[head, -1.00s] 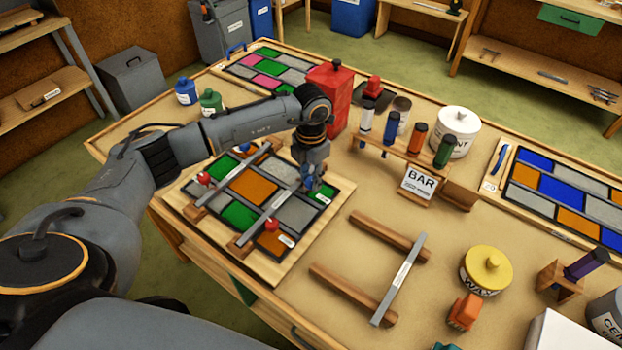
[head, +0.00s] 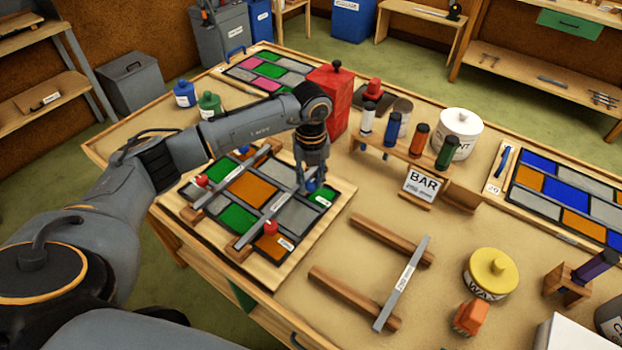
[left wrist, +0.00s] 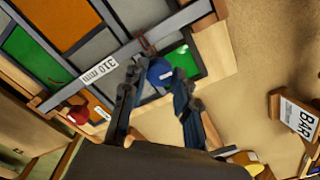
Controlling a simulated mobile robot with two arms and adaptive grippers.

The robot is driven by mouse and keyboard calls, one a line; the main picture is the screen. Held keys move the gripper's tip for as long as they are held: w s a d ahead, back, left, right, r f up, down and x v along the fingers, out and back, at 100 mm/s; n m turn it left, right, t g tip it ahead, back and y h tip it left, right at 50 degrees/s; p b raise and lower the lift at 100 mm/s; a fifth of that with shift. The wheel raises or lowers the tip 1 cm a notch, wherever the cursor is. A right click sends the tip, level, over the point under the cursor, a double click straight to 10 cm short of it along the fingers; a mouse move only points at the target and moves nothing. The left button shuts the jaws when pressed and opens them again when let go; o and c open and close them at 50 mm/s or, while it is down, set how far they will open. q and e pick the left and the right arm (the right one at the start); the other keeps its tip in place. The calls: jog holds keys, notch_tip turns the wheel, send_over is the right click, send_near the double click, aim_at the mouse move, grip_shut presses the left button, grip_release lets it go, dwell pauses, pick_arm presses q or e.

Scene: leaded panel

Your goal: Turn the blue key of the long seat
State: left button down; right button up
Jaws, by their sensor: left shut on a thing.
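The leaded panel (head: 238,218) lies on a wooden board, with orange, green and grey panes. Two metal bars cross it. The longer bar (left wrist: 140,50), labelled 310 mm in the left wrist view, has a red key (head: 271,228) at its near end and a blue key (left wrist: 160,72) at its far end. My left gripper (head: 311,186) points down at that far end. Its fingers (left wrist: 158,88) are shut on the blue key, one on each side. In the head view the fingers mostly hide this key. My right gripper is not in view.
The shorter bar (head: 226,180) has its own red key (head: 202,181) and a blue key. A red box (head: 328,100) stands close behind my left wrist. A rack of coloured tubes (head: 405,150) and a BAR sign (head: 421,183) are to the right. Wooden rails with a loose bar (head: 402,285) lie nearer.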

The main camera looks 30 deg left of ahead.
pick_arm(q)
jog(key=n, duration=0.4)
jog(key=shift+n, duration=0.4)
jog(key=n, duration=0.3)
jog(key=shift+n, duration=0.3)
jog(key=n+p, duration=0.1)
jog(key=n, duration=0.3)
jog(key=shift+r, duration=0.1)
jog(key=shift+n+p, duration=0.5)
jog(key=shift+n, duration=1.7)
jog(key=c, duration=1)
grip_release()
